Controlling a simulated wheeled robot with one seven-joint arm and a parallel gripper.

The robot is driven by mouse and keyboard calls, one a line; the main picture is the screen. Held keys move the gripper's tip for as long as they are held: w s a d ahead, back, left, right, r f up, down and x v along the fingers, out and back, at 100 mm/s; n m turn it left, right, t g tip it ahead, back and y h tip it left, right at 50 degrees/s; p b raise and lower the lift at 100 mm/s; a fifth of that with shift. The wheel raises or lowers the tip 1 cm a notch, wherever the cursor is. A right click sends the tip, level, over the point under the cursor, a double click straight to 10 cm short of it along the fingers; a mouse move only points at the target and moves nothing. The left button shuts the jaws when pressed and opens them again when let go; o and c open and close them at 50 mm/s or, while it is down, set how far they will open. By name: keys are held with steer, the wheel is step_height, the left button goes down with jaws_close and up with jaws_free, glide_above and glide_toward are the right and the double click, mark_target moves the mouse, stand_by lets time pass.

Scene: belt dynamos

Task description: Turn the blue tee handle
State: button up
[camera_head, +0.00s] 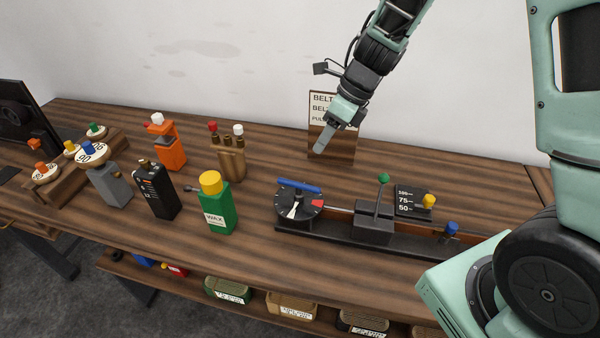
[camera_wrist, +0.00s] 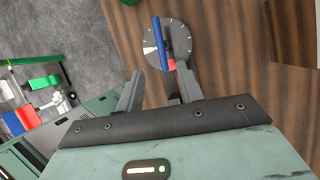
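The blue tee handle (camera_head: 299,186) is a bar lying across the top of a round black dial (camera_head: 286,212) with light tick marks and a white wedge. The dial sits at the left end of a dark bench device. In the wrist view the blue tee handle (camera_wrist: 161,44) lies over the dial (camera_wrist: 181,38), beyond my fingertips. My gripper (camera_head: 322,144) is above and behind the handle, pointing down and left, apart from it. In the wrist view my gripper (camera_wrist: 157,82) has its two fingers spread with nothing between them.
A lever with a green ball (camera_head: 383,178), a yellow knob (camera_head: 429,201) and a blue knob (camera_head: 452,228) stand right of the dial. A green wax bottle (camera_head: 216,207) stands close on its left. A sign (camera_head: 331,145) stands behind. The bench between sign and dial is clear.

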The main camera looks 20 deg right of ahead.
mark_target(299, 185)
steer(key=x, duration=1.2)
steer(key=shift+a+f, duration=0.15)
steer(key=shift+f, duration=0.2)
steer(key=shift+c, duration=0.4)
jaws_close()
